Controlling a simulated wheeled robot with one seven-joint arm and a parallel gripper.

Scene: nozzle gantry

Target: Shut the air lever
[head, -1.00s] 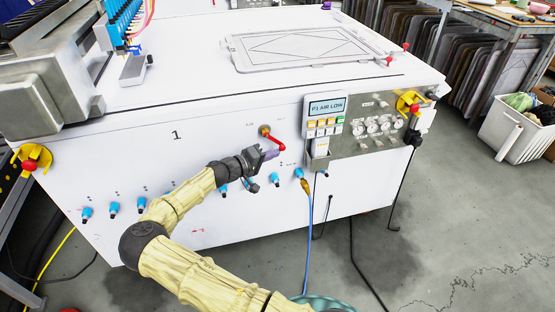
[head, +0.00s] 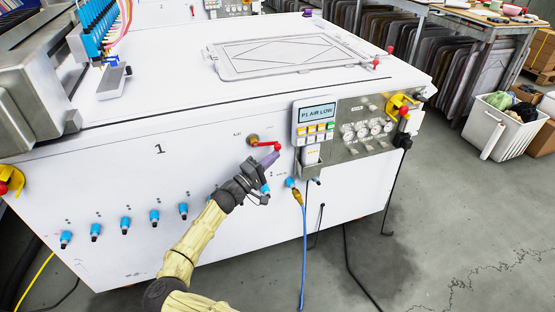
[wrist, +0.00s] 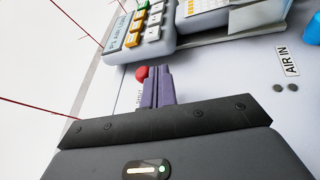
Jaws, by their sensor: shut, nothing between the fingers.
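The air lever (head: 266,144) is a red handle on a brass fitting on the white front panel of the machine. It points right, nearly level, and ends in a red knob (head: 278,146). My gripper (head: 271,157) has purple fingers, shut with nothing between them. The fingertips are just below the red knob and close to it or touching; I cannot tell which. In the wrist view the red knob (wrist: 142,73) shows beside the tips of the closed fingers (wrist: 158,84), and the rest of the lever is hidden.
A control box (head: 317,122) reading "P1 AIR LOW" sits right of the lever, beside a gauge panel (head: 367,130). A blue hose (head: 303,245) hangs below it. Several blue fittings (head: 154,216) line the lower panel. A yellow-and-red switch (head: 402,106) is at the right corner.

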